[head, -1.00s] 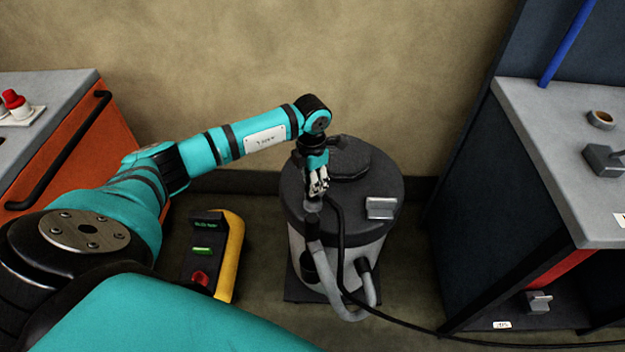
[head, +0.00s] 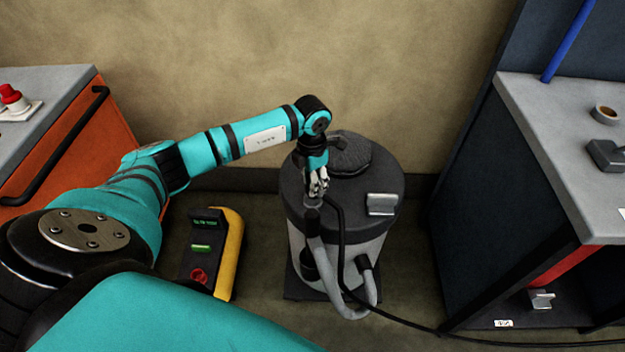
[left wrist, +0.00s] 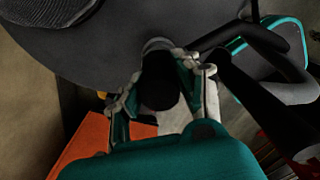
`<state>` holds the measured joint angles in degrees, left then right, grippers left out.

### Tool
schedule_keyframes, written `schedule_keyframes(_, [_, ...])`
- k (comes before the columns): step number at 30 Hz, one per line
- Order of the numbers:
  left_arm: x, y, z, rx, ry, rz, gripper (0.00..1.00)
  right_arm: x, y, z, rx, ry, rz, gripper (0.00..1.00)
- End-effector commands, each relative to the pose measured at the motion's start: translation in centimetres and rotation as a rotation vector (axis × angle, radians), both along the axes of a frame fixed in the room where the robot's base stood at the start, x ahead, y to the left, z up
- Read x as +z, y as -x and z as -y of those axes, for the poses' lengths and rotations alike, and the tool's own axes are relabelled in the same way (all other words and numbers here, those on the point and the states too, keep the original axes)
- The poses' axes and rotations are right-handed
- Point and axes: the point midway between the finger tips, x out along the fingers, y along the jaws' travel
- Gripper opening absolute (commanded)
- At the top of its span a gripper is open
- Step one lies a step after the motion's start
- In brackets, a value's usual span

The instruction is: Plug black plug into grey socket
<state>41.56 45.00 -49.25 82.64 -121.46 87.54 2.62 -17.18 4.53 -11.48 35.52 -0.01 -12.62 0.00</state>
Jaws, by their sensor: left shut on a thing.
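My left gripper (head: 318,188) points down over the front of a dark-lidded drum (head: 297,200). It is shut on a black, round-ended piece, which I take as the black plug (left wrist: 160,82). A grey ring (left wrist: 157,44) shows just beyond that piece in the left wrist view; I cannot tell whether it is the grey socket or whether the two touch. In the head view, a grey hose (head: 330,278) with a dark upper end rises to just below the fingers. A black cable (head: 342,240) runs down from beside the gripper. My right gripper is not in view.
A grey bracket (head: 381,204) stands on the lid, right of the gripper. The cable trails right across the floor. A yellow-and-black box (head: 229,255) stands left of the drum. An orange cabinet (head: 90,150) is at left, a grey-topped bench (head: 545,130) at right.

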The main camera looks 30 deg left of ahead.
Motion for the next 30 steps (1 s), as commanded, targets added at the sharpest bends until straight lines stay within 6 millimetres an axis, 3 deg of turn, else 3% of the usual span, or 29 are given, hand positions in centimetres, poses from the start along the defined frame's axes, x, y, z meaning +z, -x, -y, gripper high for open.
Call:
schedule_keyframes(11, [-0.4, 0.0, 0.0, 0.0, 0.0, 0.001, 0.01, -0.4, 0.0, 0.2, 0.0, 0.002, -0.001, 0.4])
schedule_keyframes(12, [-0.4, 0.0, 0.0, 0.0, 0.0, 0.001, 0.33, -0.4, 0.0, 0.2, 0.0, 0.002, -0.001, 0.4])
schedule_keyframes(18, [-0.5, 0.0, 0.0, 0.0, 0.0, 0.001, 0.59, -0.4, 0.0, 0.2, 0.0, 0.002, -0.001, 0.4])
schedule_keyframes(26, [-0.5, 0.0, 0.0, 0.0, 0.0, 0.0, 0.59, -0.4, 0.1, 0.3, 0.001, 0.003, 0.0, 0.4])
schedule_keyframes(30, [0.6, -0.1, -0.1, 0.0, 0.0, 0.003, 0.59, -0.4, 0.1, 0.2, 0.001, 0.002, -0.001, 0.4])
